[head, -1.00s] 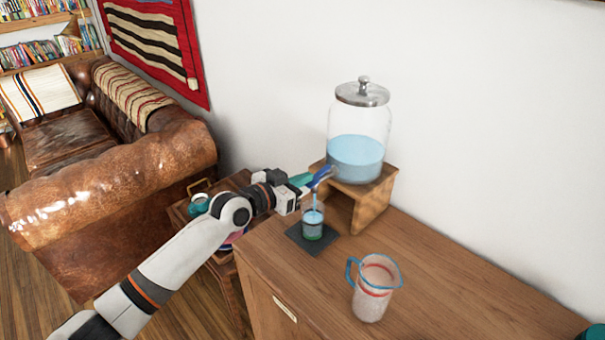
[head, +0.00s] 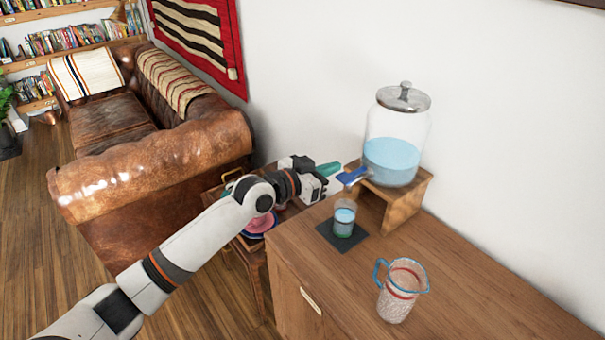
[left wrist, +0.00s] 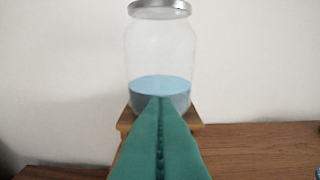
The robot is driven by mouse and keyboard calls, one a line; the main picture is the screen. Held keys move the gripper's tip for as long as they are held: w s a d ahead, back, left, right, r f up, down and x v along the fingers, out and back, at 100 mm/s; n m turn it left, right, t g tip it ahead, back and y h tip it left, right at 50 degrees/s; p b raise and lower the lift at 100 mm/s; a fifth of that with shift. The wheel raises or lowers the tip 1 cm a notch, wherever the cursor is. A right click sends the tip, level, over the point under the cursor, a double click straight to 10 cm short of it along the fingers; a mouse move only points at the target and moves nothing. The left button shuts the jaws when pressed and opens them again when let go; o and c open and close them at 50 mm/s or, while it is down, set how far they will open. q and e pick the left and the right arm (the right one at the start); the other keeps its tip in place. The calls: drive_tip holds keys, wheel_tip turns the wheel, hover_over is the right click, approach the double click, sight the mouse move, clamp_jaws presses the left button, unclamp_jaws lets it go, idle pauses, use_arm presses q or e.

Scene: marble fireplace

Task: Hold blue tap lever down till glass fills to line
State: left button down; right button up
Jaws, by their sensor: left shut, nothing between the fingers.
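The glass jar dispenser (head: 392,158), with a metal lid and blue water in its lower part, stands on a small wooden stand (head: 405,205). Its blue tap lever (head: 352,176) sticks out to the left. A small glass (head: 344,218) holding blue water stands on a dark mat (head: 327,232) below the tap. No stream shows between them. The fill line is too small to make out. My left gripper (head: 334,168), with teal fingers, is shut and empty, just left of the lever and seemingly apart from it. In the left wrist view its fingers (left wrist: 160,105) point at the jar and hide the tap.
A clear pitcher (head: 402,290) with a blue rim and handle stands at the front of the wooden cabinet (head: 470,285). A low side table with a pink dish (head: 260,222) is beside the cabinet, under my left arm. A leather sofa (head: 150,175) is behind on the left.

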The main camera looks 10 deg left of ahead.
use_arm(q)
drive_tip(key=f+b+v, duration=0.1)
drive_tip(key=v, duration=0.6)
drive_tip(key=shift+s+a+r, duration=0.2)
drive_tip(key=shift+a+r, duration=0.05)
idle(0.4)
